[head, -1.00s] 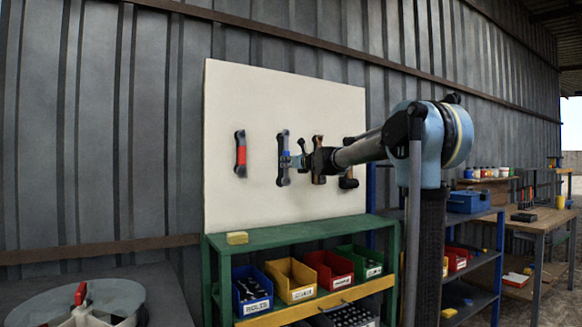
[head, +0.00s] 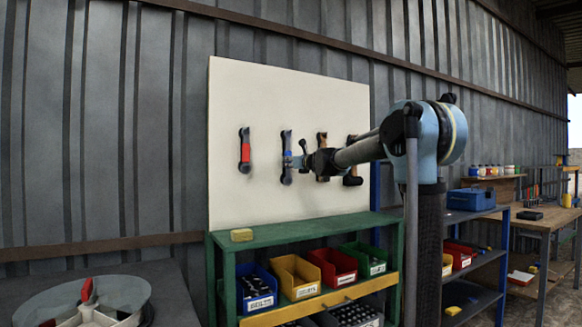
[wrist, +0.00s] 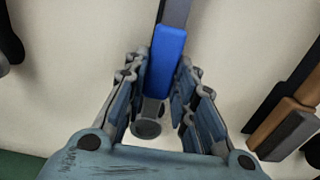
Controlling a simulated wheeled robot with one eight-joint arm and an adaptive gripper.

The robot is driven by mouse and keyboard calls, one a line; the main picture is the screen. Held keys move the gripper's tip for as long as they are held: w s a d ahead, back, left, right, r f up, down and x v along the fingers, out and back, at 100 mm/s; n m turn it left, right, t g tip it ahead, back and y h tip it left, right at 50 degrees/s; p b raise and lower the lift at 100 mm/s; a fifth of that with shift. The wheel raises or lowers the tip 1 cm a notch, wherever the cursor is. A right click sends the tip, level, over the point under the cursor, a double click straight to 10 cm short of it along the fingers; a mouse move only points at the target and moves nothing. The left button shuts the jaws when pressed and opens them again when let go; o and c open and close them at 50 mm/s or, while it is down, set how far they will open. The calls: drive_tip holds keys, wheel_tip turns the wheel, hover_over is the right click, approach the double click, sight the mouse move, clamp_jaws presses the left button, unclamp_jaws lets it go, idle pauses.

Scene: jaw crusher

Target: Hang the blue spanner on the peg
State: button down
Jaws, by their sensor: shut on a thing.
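The blue spanner (head: 286,172) is dark grey with a blue band and stands upright against the pale tool board (head: 330,85), between the red-banded spanner and a wooden-handled hammer. My gripper (head: 293,161) reaches it from the right. In the wrist view, the fingers of my gripper (wrist: 160,85) are closed on both sides of the blue spanner (wrist: 166,62) at its blue band, with its lower ring end showing below. The spanner's upper end is out of the wrist view. I cannot make out a peg at its top, nor whether the spanner hangs on one.
A red-banded spanner (head: 244,152) hangs to the left. A hammer (head: 322,140) and another wooden-handled tool (head: 353,181) are close on the right, partly behind my arm.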

drive_tip(key=c, duration=1.2)
unclamp_jaws()
drive_tip(key=shift+c, duration=0.2)
drive_tip(key=shift+s, duration=0.1)
